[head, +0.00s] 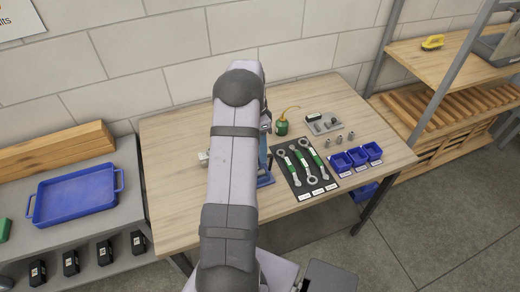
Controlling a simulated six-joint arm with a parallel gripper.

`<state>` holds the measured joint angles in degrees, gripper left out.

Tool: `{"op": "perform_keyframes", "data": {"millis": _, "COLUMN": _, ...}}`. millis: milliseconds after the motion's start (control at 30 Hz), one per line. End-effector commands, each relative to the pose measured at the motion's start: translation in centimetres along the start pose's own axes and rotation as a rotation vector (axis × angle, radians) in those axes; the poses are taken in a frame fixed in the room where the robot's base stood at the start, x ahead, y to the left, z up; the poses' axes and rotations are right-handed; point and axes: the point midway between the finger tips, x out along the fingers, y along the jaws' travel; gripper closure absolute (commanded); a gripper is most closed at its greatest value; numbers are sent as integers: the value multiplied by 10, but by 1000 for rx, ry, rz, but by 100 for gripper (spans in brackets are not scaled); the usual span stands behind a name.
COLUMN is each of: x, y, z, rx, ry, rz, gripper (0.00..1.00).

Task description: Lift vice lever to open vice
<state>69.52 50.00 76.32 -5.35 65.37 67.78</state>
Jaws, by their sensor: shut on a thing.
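A blue piece (266,165) shows on the workbench just right of my arm, probably part of the vice. Its blue foot rests on the wooden top. My own arm runs up the middle of the picture and covers most of this spot. A small pale piece sticks out on the left side of the arm; I cannot tell what it belongs to. The vice lever cannot be made out. My gripper is hidden behind my arm, so its fingers and whatever is between them do not show.
On the wooden workbench (172,150), right of my arm, lie a dark mat of green-handled wrenches (304,164), a green oil can (282,127), a grey tray (322,123) and blue bins (357,157). The bench's left part is clear. A blue tray (75,194) sits on the left cabinet.

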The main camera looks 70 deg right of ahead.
Motion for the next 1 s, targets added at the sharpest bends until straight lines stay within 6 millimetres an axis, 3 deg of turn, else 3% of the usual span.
{"op": "perform_keyframes", "data": {"millis": 100, "x": -12, "y": -8, "z": -1, "rx": -1, "ry": 9, "rz": -29, "gripper": 71}}
{"op": "perform_keyframes", "data": {"millis": 600, "x": -68, "y": 1, "z": 0, "rx": 0, "ry": 2, "rz": -11, "gripper": 71}}
{"op": "perform_keyframes", "data": {"millis": 1000, "x": -74, "y": 3, "z": 0, "rx": 0, "ry": 1, "rz": -6, "gripper": 71}}
